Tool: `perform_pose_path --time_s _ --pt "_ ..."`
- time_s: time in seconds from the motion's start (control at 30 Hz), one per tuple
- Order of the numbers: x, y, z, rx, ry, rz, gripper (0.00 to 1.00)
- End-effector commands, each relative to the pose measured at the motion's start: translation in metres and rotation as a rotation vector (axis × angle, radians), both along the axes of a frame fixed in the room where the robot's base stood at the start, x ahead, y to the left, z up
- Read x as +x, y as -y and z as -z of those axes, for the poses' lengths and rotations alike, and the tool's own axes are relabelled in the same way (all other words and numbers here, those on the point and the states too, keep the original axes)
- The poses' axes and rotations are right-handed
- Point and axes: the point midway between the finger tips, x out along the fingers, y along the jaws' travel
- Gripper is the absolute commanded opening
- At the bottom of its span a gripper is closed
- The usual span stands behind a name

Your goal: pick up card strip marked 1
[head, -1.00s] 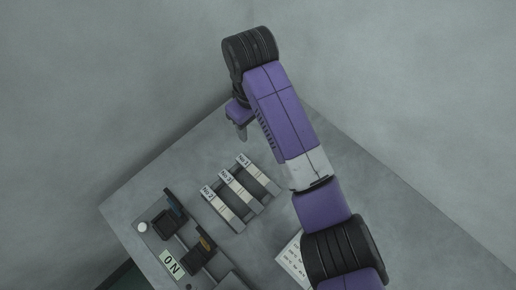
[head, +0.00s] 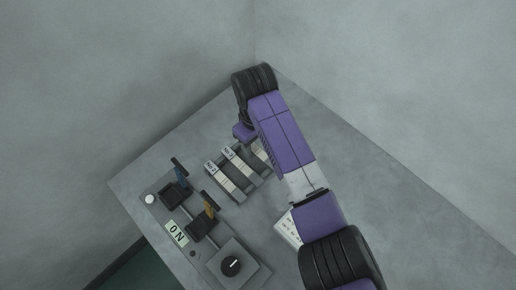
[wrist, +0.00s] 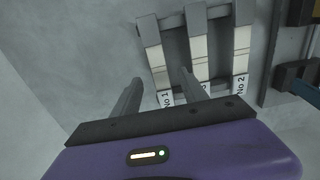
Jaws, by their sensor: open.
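Card strip 1 (wrist: 155,58) is pale, with a "No 1" label at its near end. It lies in the leftmost slot of a grey rack (wrist: 178,48) in the wrist view. In the head view only a piece of strip 1 (head: 262,154) shows beside my arm; its label is hidden. My gripper (wrist: 160,78) is open and empty, with its two fingers on either side of strip 1 in the wrist view. I cannot tell the height of the fingertips above it. In the head view the fingers are hidden.
Strip 3 (wrist: 199,52) and strip 2 (wrist: 241,55) lie beside it in the same rack. A machine with an "ON" plate (head: 177,233) and a black dial (head: 231,264) stands at the lower left of the head view. A printed sheet (head: 288,230) lies under my arm.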

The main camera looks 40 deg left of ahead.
Motion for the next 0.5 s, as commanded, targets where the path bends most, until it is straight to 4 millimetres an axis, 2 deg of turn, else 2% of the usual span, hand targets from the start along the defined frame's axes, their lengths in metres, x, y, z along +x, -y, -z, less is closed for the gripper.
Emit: perform_pose_path --time_s 0.13,0.4,0.5 --pt "-0.001 0.000 0.014 -0.001 -0.001 -0.001 0.51" --pt "-0.001 0.000 0.017 0.001 0.000 -0.001 0.51" --pt "-0.001 0.000 0.017 0.000 0.000 -0.001 0.31"
